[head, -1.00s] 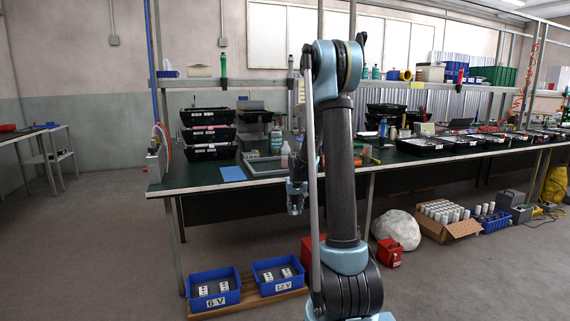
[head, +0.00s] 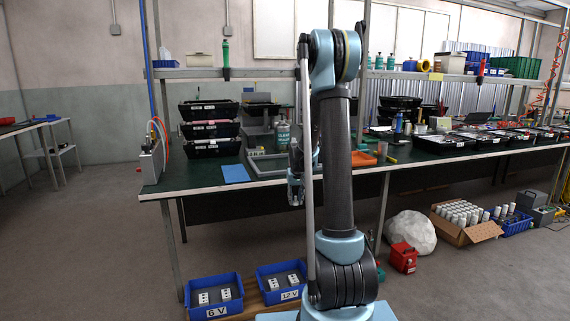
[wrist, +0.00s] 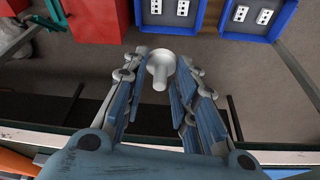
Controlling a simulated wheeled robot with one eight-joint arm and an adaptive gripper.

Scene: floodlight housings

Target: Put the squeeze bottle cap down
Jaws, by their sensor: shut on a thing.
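The squeeze bottle cap (wrist: 160,72) is a small pale grey piece with a round flange and a narrow spout. In the wrist view it sits between the fingertips of my gripper (wrist: 163,64), which is shut on it. The spout points toward the gripper's palm. In the head view my gripper (head: 296,188) hangs by the front edge of the green workbench (head: 200,183), partly behind my arm. The cap cannot be made out there. In the wrist view, floor and boxes lie behind the cap.
A blue sheet (head: 235,173) and a grey tray (head: 268,172) lie on the bench, left of my arm. An orange tray (head: 362,159) is to its right. Stacked black bins (head: 212,128) stand at the back left.

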